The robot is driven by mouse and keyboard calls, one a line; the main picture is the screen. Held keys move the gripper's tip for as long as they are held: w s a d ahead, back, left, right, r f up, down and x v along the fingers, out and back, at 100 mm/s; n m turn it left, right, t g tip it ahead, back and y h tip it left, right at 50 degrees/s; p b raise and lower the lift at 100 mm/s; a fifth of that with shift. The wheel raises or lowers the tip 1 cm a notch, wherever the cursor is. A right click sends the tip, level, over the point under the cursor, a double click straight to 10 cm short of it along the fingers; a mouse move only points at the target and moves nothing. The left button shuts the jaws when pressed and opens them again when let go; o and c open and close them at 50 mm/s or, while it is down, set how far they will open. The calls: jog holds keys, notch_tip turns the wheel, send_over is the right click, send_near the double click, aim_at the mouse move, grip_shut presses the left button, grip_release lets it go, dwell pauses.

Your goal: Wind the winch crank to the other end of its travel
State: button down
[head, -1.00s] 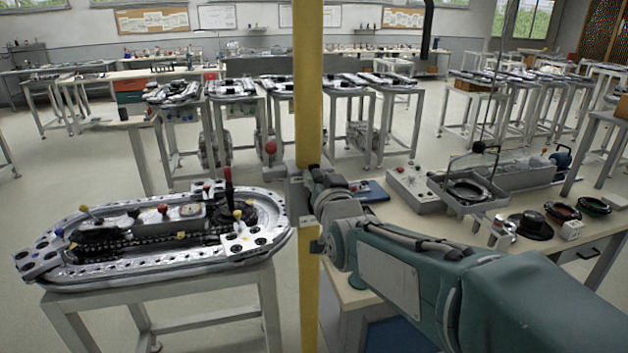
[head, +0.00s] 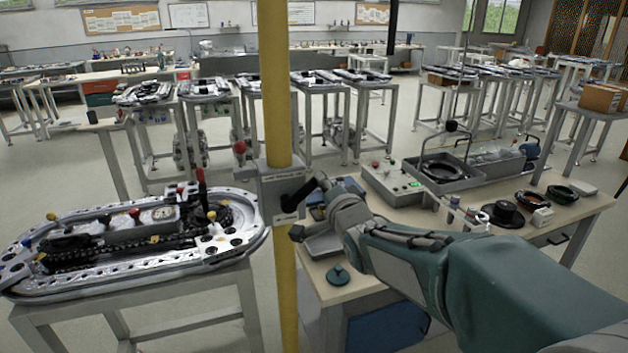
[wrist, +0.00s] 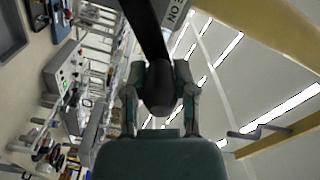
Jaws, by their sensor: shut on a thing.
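A grey winch box (head: 284,193) is fixed to a yellow post (head: 275,90). The black crank arm (head: 299,195) shows on its front, slanting up to the right. In the wrist view the dark crank arm (wrist: 148,38) runs from the box, at the top, to a round black knob (wrist: 158,97). My gripper (wrist: 159,78) is shut on this knob, one finger on each side.
A red-ball lever (head: 240,148) sticks out left of the box. A ring-track table (head: 150,262) stands left of the post. A workbench (head: 470,226) with a grey control box (head: 392,182) and trays lies behind my arm.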

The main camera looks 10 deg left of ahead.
jog(key=shift+w+d+f+m, duration=0.15)
jog(key=shift+d+f+m, duration=0.15)
jog(key=shift+f+m, duration=0.55)
jog(key=shift+w+d+f+m, duration=0.2)
jog(key=shift+d+f+m, duration=0.15)
jog(key=shift+f+m, duration=0.55)
jog(key=shift+w+d+f+m, duration=0.15)
jog(key=shift+d+f+m, duration=0.15)
jog(key=shift+f+m, duration=0.55)
jog(key=shift+c, duration=2.1)
grip_release()
jog(key=shift+a, duration=0.1)
jog(key=shift+r, duration=0.1)
jog(key=v, duration=1.2)
